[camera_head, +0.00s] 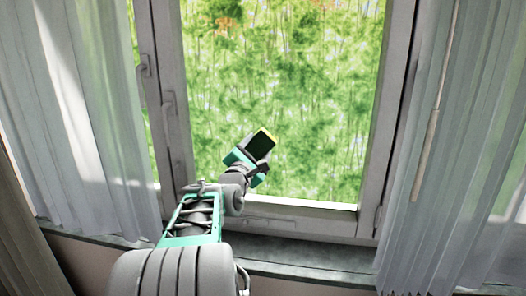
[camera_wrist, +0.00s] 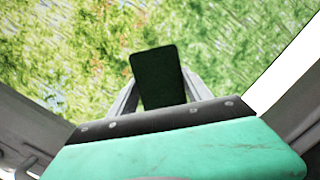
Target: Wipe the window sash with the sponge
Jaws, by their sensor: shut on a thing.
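My gripper (camera_head: 250,156) is shut on a sponge (camera_head: 262,143) with a dark green face and a yellow edge. The sponge also shows in the wrist view (camera_wrist: 158,77), held between the two fingers, its dark face toward the camera. In the head view the sponge is in front of the lower middle of the glass, tilted. I cannot tell whether it touches the pane. The window sash (camera_head: 295,218) has a pale grey frame around a large pane, with green foliage behind it. My arm hides part of the lower left of the sash.
White curtains hang on the left (camera_head: 85,120) and on the right (camera_head: 465,160), close to the frame. A window handle (camera_head: 169,103) is on the left upright. A grey sill (camera_head: 300,271) runs below the window. The space before the glass is clear.

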